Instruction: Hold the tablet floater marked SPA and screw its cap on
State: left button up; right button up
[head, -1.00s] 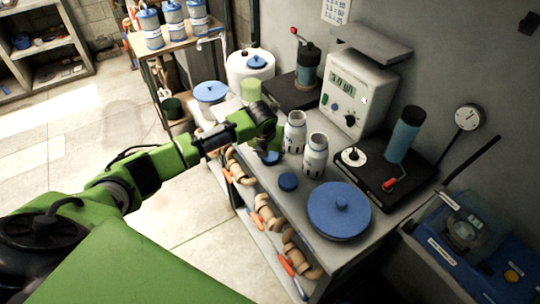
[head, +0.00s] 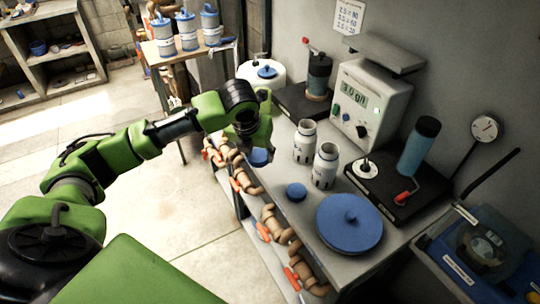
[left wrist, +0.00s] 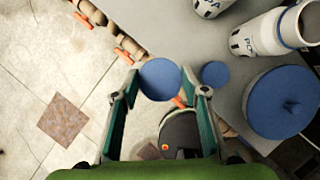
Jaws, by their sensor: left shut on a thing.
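My left gripper (head: 256,147) points down at the bench's front edge and is shut on a round blue cap (head: 258,157). In the left wrist view the cap (left wrist: 160,79) sits between the two fingertips (left wrist: 160,90). The SPA tablet floater (head: 305,141), a white bottle with an open top, stands upright on the bench to the right of the gripper. Only its lower part, with the end of its label, shows in the left wrist view (left wrist: 211,6). A second white floater (head: 325,165), apparently marked POOL, stands beside it. My right gripper is not in view.
Another small blue cap (head: 296,192) lies on the bench (head: 275,215) near the front edge. A large blue lid (head: 349,224) lies to its right. Dark stands, one with a blue cylinder (head: 418,147), and a display unit (head: 371,105) occupy the back. Pipes with orange handles (head: 275,222) run below the edge.

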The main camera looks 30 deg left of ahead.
pick_arm(q)
jog(key=s, duration=0.1)
jog(key=s+r, duration=0.1)
jog(key=s, duration=0.1)
jog(key=s+a+r+b, duration=0.1)
jog(key=s, duration=0.1)
jog(key=shift+a+r, duration=0.1)
jog(key=shift+r, duration=0.05)
jog(key=s+d+f+n+g, duration=0.4)
jog(key=s+d+f+n, duration=0.2)
jog(key=n, duration=1)
jog(key=s+d+f+n+g+h+b, duration=0.1)
jog(key=s+d+f+n+g, duration=0.4)
jog(key=n, duration=1.2)
jog(key=s+d+f, duration=0.2)
jog(key=s+d, duration=0.2)
jog(key=s, duration=0.1)
jog(key=shift+f, duration=0.2)
